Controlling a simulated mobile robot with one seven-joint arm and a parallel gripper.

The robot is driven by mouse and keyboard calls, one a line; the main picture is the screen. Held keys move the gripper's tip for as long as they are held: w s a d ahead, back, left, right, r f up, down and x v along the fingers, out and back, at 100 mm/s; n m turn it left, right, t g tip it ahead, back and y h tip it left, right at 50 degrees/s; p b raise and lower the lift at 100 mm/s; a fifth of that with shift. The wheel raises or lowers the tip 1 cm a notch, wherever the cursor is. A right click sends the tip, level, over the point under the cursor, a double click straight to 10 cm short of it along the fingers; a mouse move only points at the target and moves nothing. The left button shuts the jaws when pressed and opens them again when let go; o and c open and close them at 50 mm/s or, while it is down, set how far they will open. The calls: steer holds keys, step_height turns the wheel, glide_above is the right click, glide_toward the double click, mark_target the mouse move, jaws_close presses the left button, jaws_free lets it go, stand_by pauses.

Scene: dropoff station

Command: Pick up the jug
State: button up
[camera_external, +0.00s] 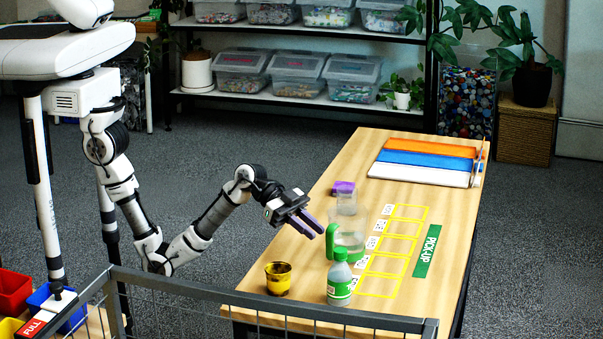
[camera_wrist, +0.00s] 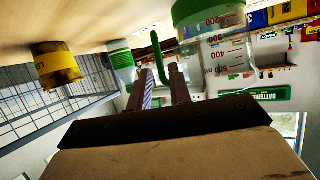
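The jug (camera_external: 350,240) is clear with a green handle (camera_external: 331,242) and stands upright on the wooden table, behind a green-labelled bottle. In the wrist view, where the scene appears upside down, the jug (camera_wrist: 214,42) shows red measuring marks. Its green handle (camera_wrist: 158,58) lies just beyond my fingertips and roughly between them. My gripper (camera_external: 314,230) is open and empty, left of the handle at about table-object height. Its two purple fingers (camera_wrist: 160,74) point toward the handle. I cannot tell the exact gap between fingertips and handle.
The bottle (camera_external: 340,283) stands close in front of the jug; a yellow cup (camera_external: 278,282) stands to its left. Yellow outlined slots (camera_external: 390,261) lie to the right. A metal mesh fence (camera_external: 270,303) crosses the front.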

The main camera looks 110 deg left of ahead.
mark_target(345, 237)
steer(key=shift+p+x, duration=1)
steer(key=shift+x, duration=1.65)
steer(key=shift+s+f, duration=0.1)
steer(key=shift+f, duration=0.1)
jaws_close()
steer(key=shift+r, duration=0.1)
